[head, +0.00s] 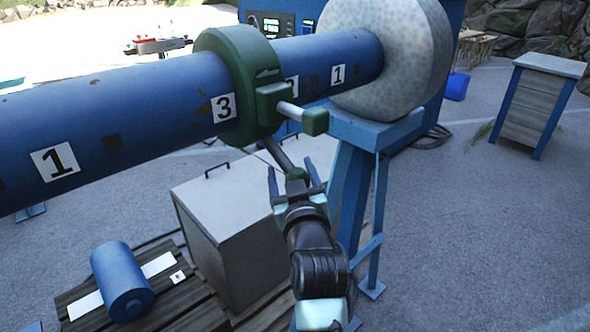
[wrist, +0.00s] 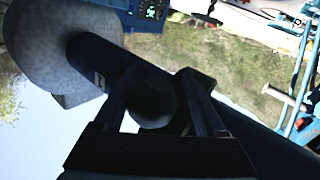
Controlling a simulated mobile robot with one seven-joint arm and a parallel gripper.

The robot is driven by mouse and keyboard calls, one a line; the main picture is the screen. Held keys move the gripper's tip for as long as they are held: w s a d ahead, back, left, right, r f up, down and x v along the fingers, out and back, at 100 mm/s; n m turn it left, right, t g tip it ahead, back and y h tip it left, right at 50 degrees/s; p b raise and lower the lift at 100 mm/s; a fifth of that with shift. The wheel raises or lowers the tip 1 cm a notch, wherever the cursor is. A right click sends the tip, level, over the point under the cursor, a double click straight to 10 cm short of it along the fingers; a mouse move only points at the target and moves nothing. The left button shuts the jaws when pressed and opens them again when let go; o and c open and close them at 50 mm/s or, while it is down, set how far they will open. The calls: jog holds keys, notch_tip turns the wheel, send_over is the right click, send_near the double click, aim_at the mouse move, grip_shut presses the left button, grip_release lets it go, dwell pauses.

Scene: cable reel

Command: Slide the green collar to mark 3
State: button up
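The thick green collar (head: 236,72) sits around the blue pipe (head: 110,125). One handle with a green grip (head: 315,121) sticks out to the right. A second rod runs down to a green knob (head: 297,174). My gripper (head: 299,184) is at this knob from below, fingers spread on either side. In the wrist view a dark round end (wrist: 155,106), probably the knob, shows between the fingers; contact is unclear.
A pale round reel end (head: 400,60) and blue stand (head: 355,190) bound the right. A grey box (head: 235,235) and blue cylinder (head: 122,280) lie below.

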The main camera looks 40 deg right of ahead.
jog(key=shift+o, duration=0.4)
jog(key=shift+s+d, duration=0.1)
jog(key=shift+s, duration=0.05)
jog(key=b+v, duration=0.4)
jog(key=v, duration=0.9)
jog(key=shift+b, duration=0.35)
jog(key=shift+r, duration=0.1)
